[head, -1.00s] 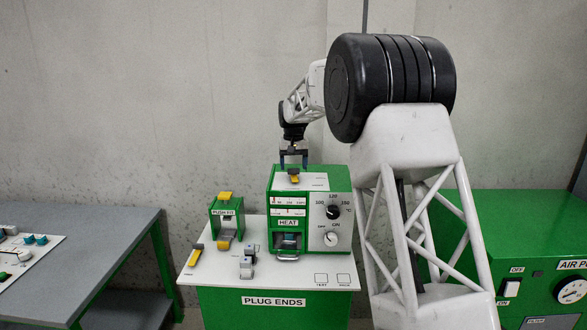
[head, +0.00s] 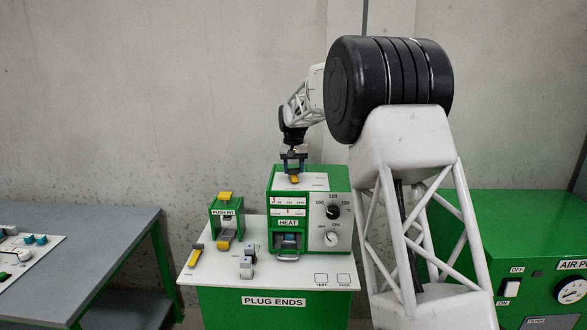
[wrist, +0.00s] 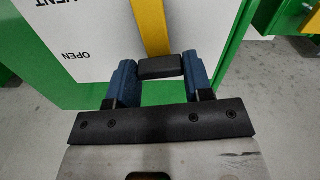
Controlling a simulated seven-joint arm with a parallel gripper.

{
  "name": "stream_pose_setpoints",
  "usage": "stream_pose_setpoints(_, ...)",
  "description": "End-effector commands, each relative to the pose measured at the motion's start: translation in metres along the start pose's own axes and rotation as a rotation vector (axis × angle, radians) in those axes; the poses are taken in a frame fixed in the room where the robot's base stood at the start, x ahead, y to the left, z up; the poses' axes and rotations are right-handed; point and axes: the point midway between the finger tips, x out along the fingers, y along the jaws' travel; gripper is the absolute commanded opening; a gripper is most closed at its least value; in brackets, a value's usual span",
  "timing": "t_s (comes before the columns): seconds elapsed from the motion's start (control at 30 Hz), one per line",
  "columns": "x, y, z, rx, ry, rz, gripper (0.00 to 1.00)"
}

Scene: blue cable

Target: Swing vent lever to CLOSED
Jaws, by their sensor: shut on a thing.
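The vent lever is a yellow bar (wrist: 150,28) with a black grip end (wrist: 160,67). In the head view the lever (head: 295,179) stands on the white plate on top of the green heat box (head: 273,240). My gripper (head: 294,163) is above the box at the lever. In the wrist view the blue fingers of my gripper (wrist: 160,84) are on either side of the black grip end, shut on it. The white vent plate (wrist: 95,72) shows the word OPEN upside down, to the left of the lever. No CLOSED marking can be read.
The heat box has knobs (head: 333,212) on its front. A green push-fit stand (head: 226,222), a yellow-handled tool (head: 192,259) and a grey clamp (head: 247,264) are on the bench to the left. An air-pressure cabinet (head: 530,240) stands at the right.

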Motion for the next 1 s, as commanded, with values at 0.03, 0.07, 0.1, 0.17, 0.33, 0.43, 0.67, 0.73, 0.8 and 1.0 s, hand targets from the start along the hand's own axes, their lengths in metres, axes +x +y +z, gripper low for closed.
stream_pose_setpoints(0.03,-0.0002,0.0000,0.0000,0.012,0.000,0.000,0.23)
stream_pose_setpoints(0.07,-0.0003,0.0000,0.0001,0.024,0.000,0.000,0.23)
stream_pose_setpoints(0.1,-0.0004,0.0000,0.0001,0.040,0.000,0.000,0.23)
stream_pose_setpoints(0.17,0.0000,0.0000,0.0001,0.070,0.000,0.000,0.23)
stream_pose_setpoints(0.33,-0.0005,0.0000,-0.0001,0.143,0.001,0.000,0.23)
stream_pose_setpoints(0.43,-0.0002,0.0000,0.0000,0.155,0.000,0.000,0.23)
stream_pose_setpoints(0.67,-0.0003,0.0000,-0.0001,0.155,0.000,0.000,0.48)
stream_pose_setpoints(0.73,-0.0003,0.0000,-0.0001,0.155,0.000,0.000,0.59)
stream_pose_setpoints(0.8,-0.0003,0.0000,-0.0001,0.155,0.000,0.000,0.70)
stream_pose_setpoints(1.0,-0.0002,0.0000,-0.0001,0.155,0.000,0.000,0.72)
